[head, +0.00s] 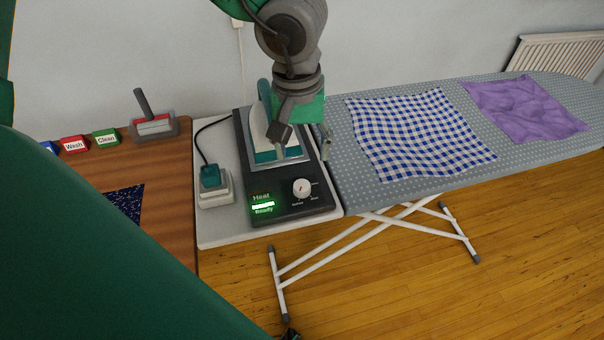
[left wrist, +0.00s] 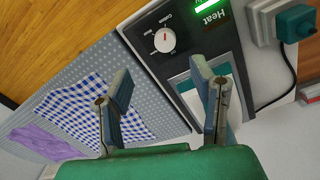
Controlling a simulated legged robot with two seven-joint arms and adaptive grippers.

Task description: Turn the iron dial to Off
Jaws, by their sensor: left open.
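The iron dial (head: 302,188) is a round white knob with a red mark on the front right of the dark iron station (head: 285,213). It also shows in the left wrist view (left wrist: 164,40). The small labels around it are too blurred to read surely, so I cannot tell its setting. A green display reads Heat Ready. The iron (head: 262,118) stands on the station, partly hidden by my left gripper (head: 302,143). That gripper is open and empty, above the station behind the dial, not touching the dial. My right gripper is not in view.
The ironing board (head: 420,185) with a blue checked cloth (head: 415,135) and a purple cloth (head: 525,108) lies to the right. A teal plug in a white socket (head: 216,198) is left of the station. Wash and Clean blocks (head: 75,144) sit on the wooden table.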

